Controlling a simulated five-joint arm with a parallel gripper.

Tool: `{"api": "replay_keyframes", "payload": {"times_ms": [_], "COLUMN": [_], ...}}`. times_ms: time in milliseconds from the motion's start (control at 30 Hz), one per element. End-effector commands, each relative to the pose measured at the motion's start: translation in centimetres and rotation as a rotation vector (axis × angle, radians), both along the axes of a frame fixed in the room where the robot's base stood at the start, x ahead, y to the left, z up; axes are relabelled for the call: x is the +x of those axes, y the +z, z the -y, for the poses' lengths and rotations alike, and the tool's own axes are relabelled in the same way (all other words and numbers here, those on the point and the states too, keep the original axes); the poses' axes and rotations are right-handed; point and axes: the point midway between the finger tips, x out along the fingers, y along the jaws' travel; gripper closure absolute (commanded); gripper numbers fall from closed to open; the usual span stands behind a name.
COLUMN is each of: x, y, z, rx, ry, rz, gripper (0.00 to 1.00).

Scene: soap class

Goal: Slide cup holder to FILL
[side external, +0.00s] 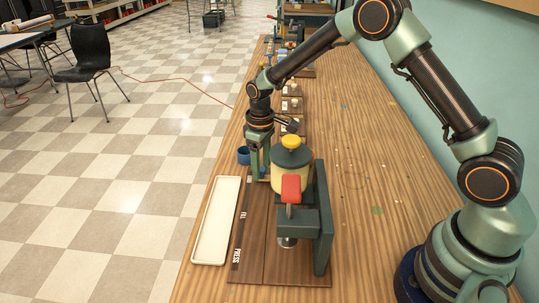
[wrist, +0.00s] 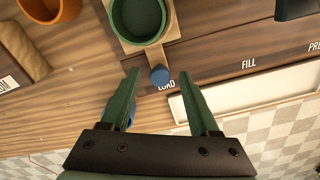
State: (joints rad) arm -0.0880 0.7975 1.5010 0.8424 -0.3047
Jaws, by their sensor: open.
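In the wrist view the cup holder is a tan block with a round green cup (wrist: 140,18) in it. A short tan bar runs from it to a blue knob (wrist: 160,75), which is beside the LOAD label (wrist: 166,86). The FILL label (wrist: 249,64) is further right along the dark track. My gripper (wrist: 158,73) is open, with one green finger on each side of the knob; I cannot tell whether either touches it. In the side view my gripper (side external: 257,165) points down at the track's far end, and the holder is mostly hidden there.
A dispenser with a cream tank (side external: 291,180), yellow knob and red lever (side external: 291,188) stands close beside the gripper. A long white tray (side external: 213,225) lies along the track's left. A blue cup (side external: 243,155) is near the gripper. An orange cup (wrist: 48,8) shows in the wrist view.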

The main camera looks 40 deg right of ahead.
Motion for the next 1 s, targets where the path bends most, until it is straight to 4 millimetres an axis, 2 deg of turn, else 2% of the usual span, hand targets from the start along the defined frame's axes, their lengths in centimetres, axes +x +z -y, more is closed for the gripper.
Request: {"api": "replay_keyframes", "payload": {"times_ms": [67, 167, 233, 1000], "x": [0.00, 0.00, -0.01, -0.02], "y": [0.02, 0.02, 0.03, 0.07], "z": [0.00, 0.00, 0.00, 0.01], "rx": [0.000, 0.000, 0.000, 0.000], "ry": [0.000, 0.000, 0.000, 0.000], "rz": [0.000, 0.000, 0.000, -0.001], "gripper": [0.38, 0.73, 0.99, 1.00]}}
